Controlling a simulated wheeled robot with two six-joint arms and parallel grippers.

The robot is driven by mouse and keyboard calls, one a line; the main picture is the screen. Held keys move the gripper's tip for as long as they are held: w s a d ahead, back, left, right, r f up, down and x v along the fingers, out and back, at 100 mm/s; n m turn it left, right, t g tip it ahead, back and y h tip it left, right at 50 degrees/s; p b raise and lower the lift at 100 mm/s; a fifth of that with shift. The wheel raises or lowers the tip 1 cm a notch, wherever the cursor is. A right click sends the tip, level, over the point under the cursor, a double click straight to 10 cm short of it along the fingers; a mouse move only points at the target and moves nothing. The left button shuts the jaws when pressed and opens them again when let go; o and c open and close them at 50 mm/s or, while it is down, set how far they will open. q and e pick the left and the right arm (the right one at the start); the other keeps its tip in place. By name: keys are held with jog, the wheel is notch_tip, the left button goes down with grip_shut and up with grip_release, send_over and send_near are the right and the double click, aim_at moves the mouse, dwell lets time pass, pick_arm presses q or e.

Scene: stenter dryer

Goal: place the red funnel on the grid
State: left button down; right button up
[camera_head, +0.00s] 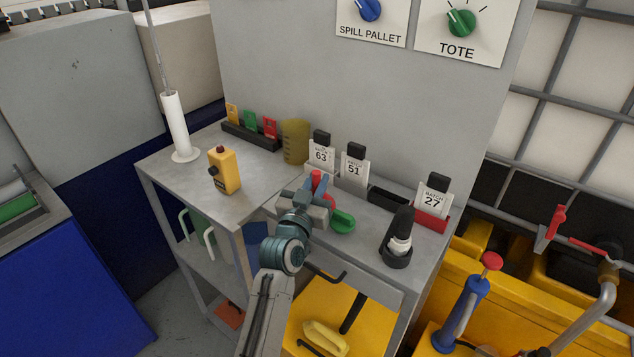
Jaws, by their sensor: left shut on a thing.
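My left gripper (318,196) reaches up from the bottom middle to the grey bench top. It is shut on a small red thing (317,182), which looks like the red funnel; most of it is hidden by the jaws. A green rounded piece (342,221) lies just right of the jaws; whether it touches them I cannot tell. A grid of grey bars (545,97) stands over white panels at the right, well away from the gripper; whether this is the task's grid I cannot tell. My right gripper is not in view.
Batch cards (354,170) in holders stand behind the gripper. A black-and-white item in a dark cup (397,240) stands to the right. A yellow handheld box (224,170) and a white roll on a stand (179,125) are left. The yellow pallet (425,338) lies lower right.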

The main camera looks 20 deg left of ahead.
pick_arm(q)
jog(key=shift+f, duration=0.2)
jog(key=c, duration=1.4)
grip_release()
jog(key=shift+o, duration=0.2)
jog(key=shift+r, duration=0.1)
